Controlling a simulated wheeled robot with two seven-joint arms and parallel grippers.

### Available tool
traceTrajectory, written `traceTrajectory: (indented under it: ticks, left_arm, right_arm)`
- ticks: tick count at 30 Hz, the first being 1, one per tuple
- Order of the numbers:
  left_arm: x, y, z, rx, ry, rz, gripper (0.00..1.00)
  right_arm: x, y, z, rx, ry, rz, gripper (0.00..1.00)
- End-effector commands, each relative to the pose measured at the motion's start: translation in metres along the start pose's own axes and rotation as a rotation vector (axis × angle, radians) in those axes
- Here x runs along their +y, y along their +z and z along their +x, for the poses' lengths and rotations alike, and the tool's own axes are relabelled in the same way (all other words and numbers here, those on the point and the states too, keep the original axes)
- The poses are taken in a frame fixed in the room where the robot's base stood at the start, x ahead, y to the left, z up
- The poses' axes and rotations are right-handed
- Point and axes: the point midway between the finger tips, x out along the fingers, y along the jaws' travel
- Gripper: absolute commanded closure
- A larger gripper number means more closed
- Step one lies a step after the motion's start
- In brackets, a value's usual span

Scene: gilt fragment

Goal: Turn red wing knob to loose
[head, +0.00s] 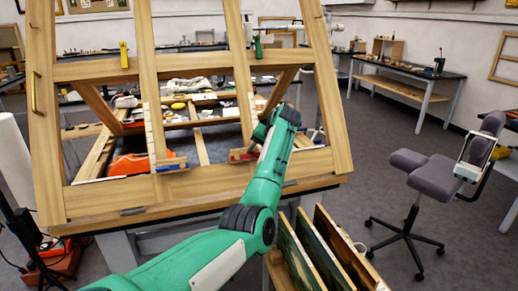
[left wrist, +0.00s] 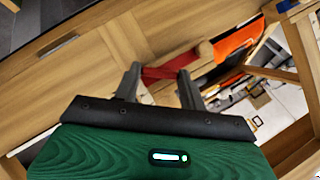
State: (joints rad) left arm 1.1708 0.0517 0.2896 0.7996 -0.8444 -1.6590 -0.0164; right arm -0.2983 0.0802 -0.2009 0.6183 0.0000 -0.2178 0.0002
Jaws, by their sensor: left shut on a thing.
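The red wing knob (left wrist: 163,73) shows in the left wrist view between the two dark fingers of my left gripper (left wrist: 160,70), which is shut on it. In the head view my left arm reaches up from the bottom to the lower rail of the upright wooden frame (head: 110,196). A red part (head: 238,155) shows there just left of my gripper, which hides some of it. I cannot tell the knob's turned angle clearly. My right gripper is not in view.
A blue part (head: 172,164) sits on the same frame to the left, with a yellow one (head: 123,55) and a green one (head: 258,47) higher up. Several panels (head: 320,250) stand in a rack at lower right. A swivel chair (head: 435,180) stands further right.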

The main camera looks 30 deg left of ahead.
Motion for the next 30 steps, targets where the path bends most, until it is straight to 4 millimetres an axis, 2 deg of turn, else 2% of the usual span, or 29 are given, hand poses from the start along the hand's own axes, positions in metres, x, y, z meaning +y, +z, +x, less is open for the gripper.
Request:
traceTrajectory:
  ticks: [3,15,30]
  left_arm:
    - [-0.002,0.0,-0.001,-0.002,0.06,-0.092,0.81]
    - [-0.006,0.001,-0.001,-0.001,0.243,-0.384,0.81]
    - [-0.007,0.003,0.002,-0.001,0.349,-0.555,0.81]
  right_arm:
    - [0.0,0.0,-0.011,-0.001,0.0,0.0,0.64]
    - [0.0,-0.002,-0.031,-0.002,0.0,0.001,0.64]
    - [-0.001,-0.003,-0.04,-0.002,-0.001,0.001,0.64]
